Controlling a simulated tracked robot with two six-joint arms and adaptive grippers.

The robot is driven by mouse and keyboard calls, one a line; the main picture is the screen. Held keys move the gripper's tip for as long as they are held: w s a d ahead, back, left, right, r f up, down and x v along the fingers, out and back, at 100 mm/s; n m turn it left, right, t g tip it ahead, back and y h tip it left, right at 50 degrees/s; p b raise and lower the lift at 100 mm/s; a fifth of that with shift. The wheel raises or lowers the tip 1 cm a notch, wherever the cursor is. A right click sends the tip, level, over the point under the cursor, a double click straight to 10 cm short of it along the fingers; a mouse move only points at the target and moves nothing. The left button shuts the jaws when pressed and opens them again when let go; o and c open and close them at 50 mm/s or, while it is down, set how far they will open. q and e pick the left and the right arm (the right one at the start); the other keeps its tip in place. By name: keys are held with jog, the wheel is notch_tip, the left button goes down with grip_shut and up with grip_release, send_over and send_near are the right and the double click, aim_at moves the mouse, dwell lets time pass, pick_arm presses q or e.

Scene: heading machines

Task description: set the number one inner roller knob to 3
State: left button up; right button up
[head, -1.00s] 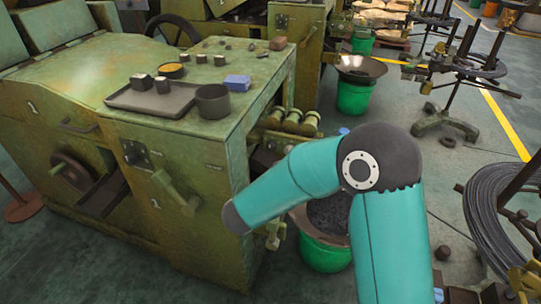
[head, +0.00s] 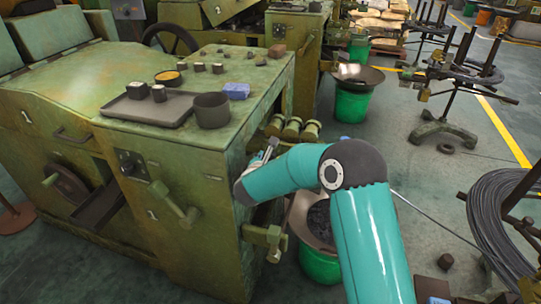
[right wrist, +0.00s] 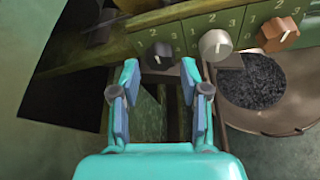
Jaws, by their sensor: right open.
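In the right wrist view a row of three knobs sits on a green panel with white digits: a black knob (right wrist: 160,55), a silver knob (right wrist: 215,45) and an orange-brown knob (right wrist: 279,34). The black knob has a 2 and a 3 by it. I cannot tell which knob is the number one inner roller's, nor its exact setting. My right gripper (right wrist: 162,77) is open and empty, its fingertips just short of the black knob, which shows between them. In the head view this gripper (head: 263,155) is small beside the machine's right side. My left gripper is not in view.
The green machine (head: 190,215) fills the left, with a grey tray (head: 150,108) and cup on top. Green rollers (head: 292,129) stick out of its right side. A green bucket with a dark-filled pan (head: 319,262) stands below my right arm. A wire coil (head: 490,225) lies right.

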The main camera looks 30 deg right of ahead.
aim_at(272, 159)
jog(key=shift+x, duration=2.05)
jog(key=shift+c, duration=0.2)
grip_shut()
jog(key=f+m+t+b, duration=0.1)
jog(key=m+b, duration=0.1)
jog(key=b, duration=1)
jog(key=shift+s+d+f+y, duration=0.1)
jog(key=shift+d+f+y, duration=0.1)
jog(key=shift+y, duration=0.1)
jog(key=m+t+b, duration=0.2)
jog(key=m+b, duration=0.1)
jog(key=b, duration=0.7)
jog(key=m+t+b, duration=0.1)
jog(key=m+b, duration=0.2)
jog(key=b, duration=0.8)
jog(key=shift+s+t+y, duration=0.1)
jog(key=shift+t+y, duration=0.3)
jog(key=shift+r+m+b, duration=0.2)
jog(key=shift+m+b, duration=0.2)
jog(key=shift+b, duration=0.35)
jog(key=shift+o, duration=0.2)
grip_release()
jog(key=shift+d, duration=0.1)
